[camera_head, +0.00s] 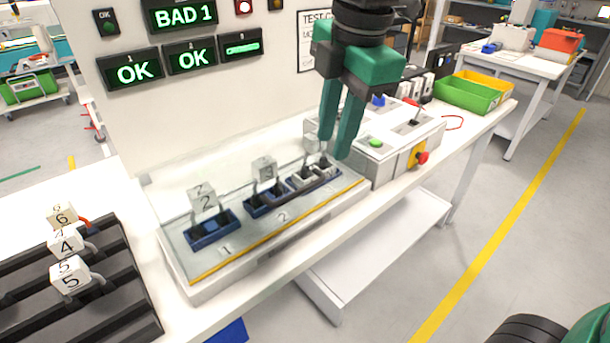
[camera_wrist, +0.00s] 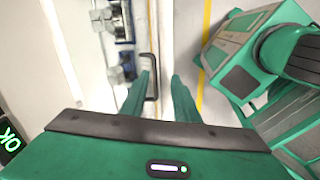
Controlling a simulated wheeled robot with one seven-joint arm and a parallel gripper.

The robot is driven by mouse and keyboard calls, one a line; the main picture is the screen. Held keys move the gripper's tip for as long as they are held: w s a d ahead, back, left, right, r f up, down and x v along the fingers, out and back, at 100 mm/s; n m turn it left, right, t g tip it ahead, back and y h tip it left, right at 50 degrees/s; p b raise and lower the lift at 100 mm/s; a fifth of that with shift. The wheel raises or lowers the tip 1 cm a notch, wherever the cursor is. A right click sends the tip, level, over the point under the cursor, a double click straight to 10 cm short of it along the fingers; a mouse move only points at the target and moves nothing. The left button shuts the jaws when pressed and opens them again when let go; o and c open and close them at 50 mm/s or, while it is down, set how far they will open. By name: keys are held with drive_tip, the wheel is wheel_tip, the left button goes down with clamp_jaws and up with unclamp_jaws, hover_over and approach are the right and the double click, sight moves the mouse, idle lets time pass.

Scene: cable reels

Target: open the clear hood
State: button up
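The clear hood (camera_head: 262,219) lies down over the test fixture on the white bench, with a yellow strip along its front edge. Blue sockets with numbered cable reels show through it. A dark handle (camera_wrist: 154,67) shows in the wrist view beside the yellow strip. My gripper (camera_head: 334,148) points down over the right end of the hood; it also shows in the wrist view (camera_wrist: 160,76). Its green fingers are apart, and the handle appears between their tips in that view. I cannot tell whether they touch it. The handle is not clearly visible in the head view.
A white control box (camera_head: 378,160) with a green button and a red knob stands right of the hood. Green and yellow bins (camera_head: 468,95) are beyond it. A dark rack (camera_head: 105,295) with numbered reels is at the left. Display panels (camera_head: 190,58) hang on the wall behind.

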sight(305, 190)
drive_tip(key=a+f, duration=0.1)
drive_tip(key=f, duration=0.2)
drive_tip(key=a+f+n, duration=0.1)
drive_tip(key=a+f, duration=0.1)
drive_tip(key=f, duration=0.1)
drive_tip(key=a+f+n, duration=0.1)
drive_tip(key=f, duration=0.2)
drive_tip(key=shift+w+a+f, duration=0.2)
drive_tip(key=shift+w, duration=0.2)
clamp_jaws()
